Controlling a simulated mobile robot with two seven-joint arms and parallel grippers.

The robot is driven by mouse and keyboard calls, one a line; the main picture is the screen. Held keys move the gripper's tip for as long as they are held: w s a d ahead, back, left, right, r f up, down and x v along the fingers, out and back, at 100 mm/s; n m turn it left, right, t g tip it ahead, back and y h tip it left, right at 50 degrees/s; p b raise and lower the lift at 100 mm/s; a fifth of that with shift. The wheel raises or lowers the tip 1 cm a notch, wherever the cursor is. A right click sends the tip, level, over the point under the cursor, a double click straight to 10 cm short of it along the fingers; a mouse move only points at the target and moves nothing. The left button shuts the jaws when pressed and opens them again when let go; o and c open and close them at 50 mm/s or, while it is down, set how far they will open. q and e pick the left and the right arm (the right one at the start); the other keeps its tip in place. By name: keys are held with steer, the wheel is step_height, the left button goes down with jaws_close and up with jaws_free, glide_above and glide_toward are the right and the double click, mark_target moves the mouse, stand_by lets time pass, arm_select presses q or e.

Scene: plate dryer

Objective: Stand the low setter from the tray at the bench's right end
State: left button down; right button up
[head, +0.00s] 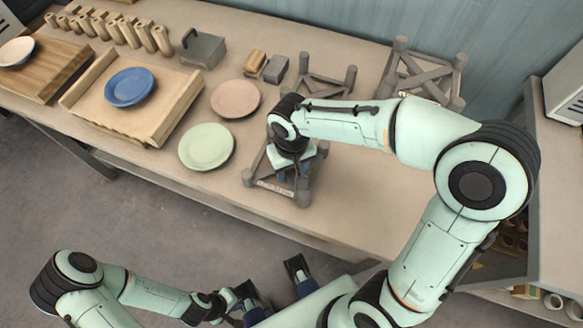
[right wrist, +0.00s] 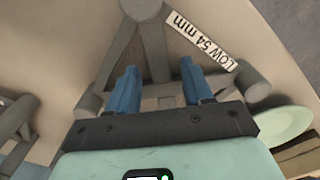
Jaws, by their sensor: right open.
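The low setter (head: 304,198) is a grey frame with round posts and crossing bars near the bench's front edge. Its white label reads "LOW 54 mm" in the right wrist view (right wrist: 201,39). My right gripper (head: 288,178) is over the setter, pointing down. In the right wrist view its two blue fingers (right wrist: 160,76) stand apart, with a bar of the setter between them; I cannot tell contact. Part of the setter is hidden by my wrist. My left gripper (head: 240,301) is low in front of the bench, away from the setter; its jaws are unclear.
Two other grey setters stand behind, one nearer (head: 330,88) and a bigger one (head: 428,72) at the back right. A green plate (head: 206,147) and a pink plate (head: 235,99) lie left of the low setter. A wooden tray (head: 88,112) holds a blue plate (head: 130,87). Bare bench (head: 350,205) lies to the right.

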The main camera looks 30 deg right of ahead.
mark_target(291, 174)
step_height(291, 174, up, 11)
steer(key=p, duration=0.2)
stand_by(0.6)
